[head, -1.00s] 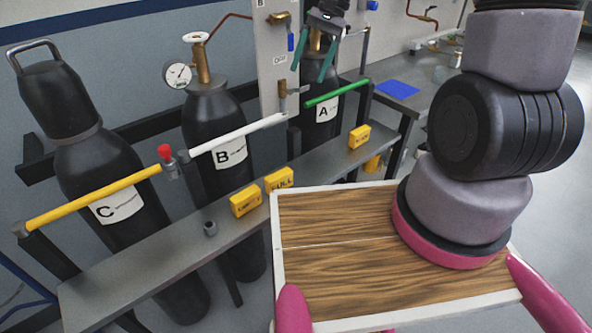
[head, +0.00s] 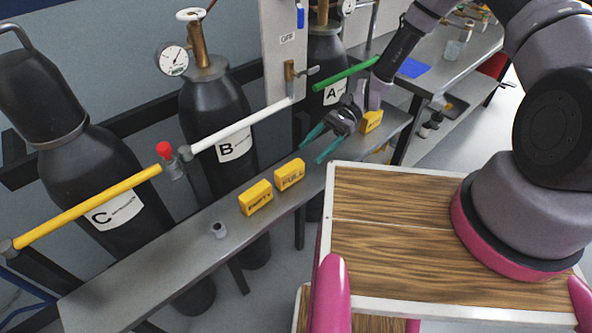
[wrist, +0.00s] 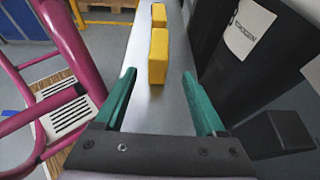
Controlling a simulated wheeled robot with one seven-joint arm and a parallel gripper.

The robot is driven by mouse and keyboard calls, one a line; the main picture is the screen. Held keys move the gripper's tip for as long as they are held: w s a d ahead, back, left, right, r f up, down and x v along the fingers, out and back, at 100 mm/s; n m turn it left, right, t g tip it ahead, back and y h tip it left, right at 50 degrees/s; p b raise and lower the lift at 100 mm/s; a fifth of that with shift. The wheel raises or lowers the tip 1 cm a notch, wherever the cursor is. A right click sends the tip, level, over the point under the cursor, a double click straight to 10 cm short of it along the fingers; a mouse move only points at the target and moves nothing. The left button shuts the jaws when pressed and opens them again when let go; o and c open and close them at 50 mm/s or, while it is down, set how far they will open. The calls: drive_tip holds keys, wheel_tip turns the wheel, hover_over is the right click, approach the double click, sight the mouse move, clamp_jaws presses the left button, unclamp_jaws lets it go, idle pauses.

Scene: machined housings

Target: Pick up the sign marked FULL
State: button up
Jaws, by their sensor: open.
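The yellow sign marked FULL (head: 290,174) stands on the grey bench in the head view. A similar yellow sign marked EMPTY (head: 256,197) stands just left of it. My gripper (head: 311,153), with teal fingers, is open and empty, just right of and above the FULL sign. In the wrist view, the nearer yellow block (wrist: 158,56) appears to be the FULL sign; it lies ahead, between the lines of the open fingers (wrist: 159,72). The farther block (wrist: 158,15) appears to be EMPTY.
A third yellow sign (head: 371,121) stands farther right on the bench (head: 180,262), behind my gripper. A small grey cylinder (head: 219,230) stands left of EMPTY. Black gas cylinders marked C, B and A (head: 218,120) stand behind the bench, with coloured bars before them.

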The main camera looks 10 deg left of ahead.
approach(277, 187)
drive_tip(key=x, duration=0.5)
drive_tip(key=shift+s+r, duration=0.15)
drive_tip(key=shift+s, duration=0.15)
clamp_jaws()
